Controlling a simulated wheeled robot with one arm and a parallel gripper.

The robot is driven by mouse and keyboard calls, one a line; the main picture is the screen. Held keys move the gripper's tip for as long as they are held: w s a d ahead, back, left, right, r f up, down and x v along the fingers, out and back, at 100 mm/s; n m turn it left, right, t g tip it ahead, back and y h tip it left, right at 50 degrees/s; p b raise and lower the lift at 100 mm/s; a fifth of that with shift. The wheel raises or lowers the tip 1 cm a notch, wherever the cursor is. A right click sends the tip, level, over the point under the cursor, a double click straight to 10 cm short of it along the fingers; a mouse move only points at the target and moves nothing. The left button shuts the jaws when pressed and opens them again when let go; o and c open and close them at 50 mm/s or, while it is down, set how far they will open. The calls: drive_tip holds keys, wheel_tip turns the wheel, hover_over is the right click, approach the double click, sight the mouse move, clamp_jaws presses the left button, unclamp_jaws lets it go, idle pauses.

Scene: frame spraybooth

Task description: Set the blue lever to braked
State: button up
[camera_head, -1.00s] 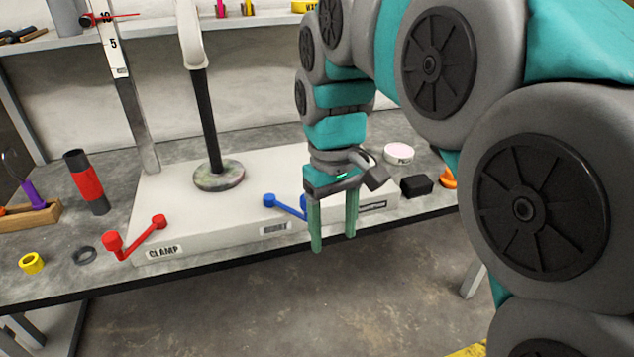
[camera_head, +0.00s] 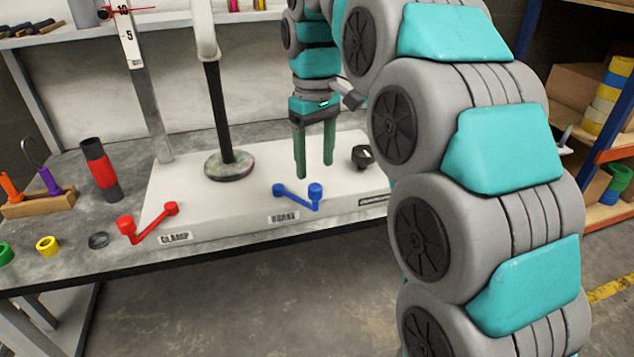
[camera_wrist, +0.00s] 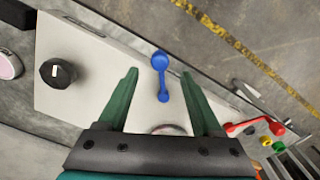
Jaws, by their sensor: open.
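The blue lever (camera_head: 298,196) is on the front right of a white machine base (camera_head: 245,212), above a small label that seems to read BRAKE. Its larger knob is at the right end and its smaller end at the left. In the wrist view the blue lever (camera_wrist: 161,76) shows ahead of the fingers, near the middle. My gripper (camera_head: 315,176) is open and empty, with its green fingers pointing down behind the lever. In the wrist view the gripper (camera_wrist: 163,80) has its fingers wide apart with the lever's line between them. I see no contact with the lever.
A red lever (camera_head: 148,224) marked CLAMP is on the base's left front. A black pole on a round foot (camera_head: 230,166) stands behind. A black knob (camera_head: 362,157) is right of my gripper. Rings and a red-black cylinder (camera_head: 101,170) are on the bench at left.

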sight(316, 186)
drive_tip(key=shift+f, duration=2.85)
clamp_jaws()
